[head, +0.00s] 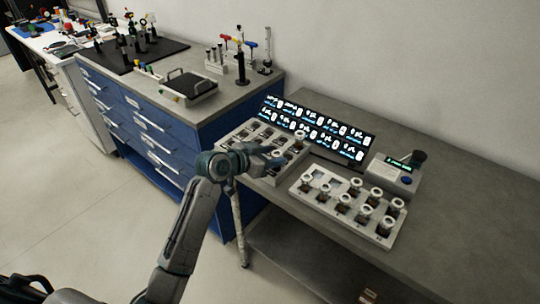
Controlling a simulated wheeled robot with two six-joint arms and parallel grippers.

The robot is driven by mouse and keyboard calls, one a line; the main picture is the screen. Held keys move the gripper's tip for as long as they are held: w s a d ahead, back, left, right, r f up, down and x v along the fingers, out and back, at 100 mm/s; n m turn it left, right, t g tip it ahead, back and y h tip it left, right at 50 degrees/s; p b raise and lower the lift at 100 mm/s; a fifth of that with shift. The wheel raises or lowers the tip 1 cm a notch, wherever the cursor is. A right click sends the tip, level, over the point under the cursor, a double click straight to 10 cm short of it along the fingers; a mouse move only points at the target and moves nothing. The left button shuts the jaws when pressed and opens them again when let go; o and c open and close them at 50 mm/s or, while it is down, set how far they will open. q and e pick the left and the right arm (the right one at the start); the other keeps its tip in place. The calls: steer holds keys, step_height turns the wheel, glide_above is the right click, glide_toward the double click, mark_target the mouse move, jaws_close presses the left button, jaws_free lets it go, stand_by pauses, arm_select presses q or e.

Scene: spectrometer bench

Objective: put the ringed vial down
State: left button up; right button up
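My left gripper (274,153) is over the left vial rack (236,142), a grey tray with rows of slots. A vial (278,158) with a pale ring-shaped top and a dark body is at its fingertips. The fingers look shut on it, though they are small and dark here. I cannot tell whether the vial's bottom touches the rack. Another ring-topped vial (299,135) stands at that rack's back right. The right vial rack (335,205) holds several similar vials with pale ring tops. My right gripper is not in view.
A lit display panel (318,131) stands behind the racks. A small grey device (393,175) with a green screen is right of it. The grey bench (460,220) is clear at the right. A blue drawer cabinet (150,130) with optics on top is at the left.

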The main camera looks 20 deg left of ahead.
arm_select(q)
steer(key=shift+w, duration=0.1)
steer(key=shift+s+a, duration=0.15)
steer(key=shift+s, duration=0.05)
steer(key=b+v, duration=0.2)
steer(key=v, duration=0.9)
steer(key=shift+s+r+b, duration=0.15)
steer(key=shift+s+b, duration=0.05)
steer(key=shift+b, duration=0.1)
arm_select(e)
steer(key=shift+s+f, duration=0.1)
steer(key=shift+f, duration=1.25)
